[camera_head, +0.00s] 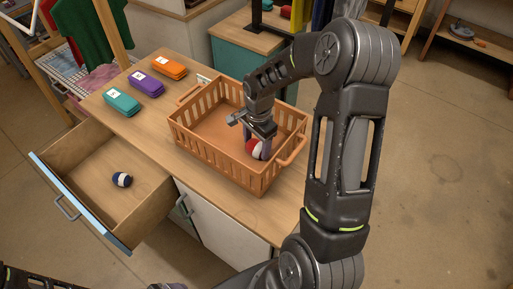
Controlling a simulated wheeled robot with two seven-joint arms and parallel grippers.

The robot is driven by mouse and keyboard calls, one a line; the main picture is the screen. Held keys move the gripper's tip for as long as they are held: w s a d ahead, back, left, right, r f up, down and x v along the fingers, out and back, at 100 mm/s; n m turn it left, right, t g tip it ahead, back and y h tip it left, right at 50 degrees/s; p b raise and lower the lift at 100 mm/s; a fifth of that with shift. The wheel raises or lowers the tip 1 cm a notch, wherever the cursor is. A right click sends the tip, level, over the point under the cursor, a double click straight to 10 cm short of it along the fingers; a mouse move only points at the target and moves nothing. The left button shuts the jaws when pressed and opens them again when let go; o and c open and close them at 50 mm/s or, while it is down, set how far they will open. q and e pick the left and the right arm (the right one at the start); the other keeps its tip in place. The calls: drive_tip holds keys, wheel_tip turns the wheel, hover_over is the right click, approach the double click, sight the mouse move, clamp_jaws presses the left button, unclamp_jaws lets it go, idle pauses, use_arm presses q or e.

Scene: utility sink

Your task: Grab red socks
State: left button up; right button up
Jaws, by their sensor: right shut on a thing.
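The red socks (253,149), a small roll of red and white, are in the orange basket (256,182) near its front right. My right gripper (250,141) reaches down into the basket from above and is shut on the red socks. The fingertips are small and partly hidden by the gripper body and the socks. I cannot tell whether the socks touch the basket floor. My left gripper is not clearly shown; only a dark part of my body shows at the bottom left corner.
Orange (169,68), purple (146,83) and teal (121,102) cases lie on the wooden counter left of the basket. Open floor lies to the right.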

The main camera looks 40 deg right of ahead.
sight(256, 143)
drive_tip(key=c, duration=0.6)
drive_tip(key=shift+r, duration=0.1)
wheel_tip(256, 143, up, 10)
drive_tip(key=shift+f+b, duration=0.1)
drive_tip(key=shift+b, duration=0.7)
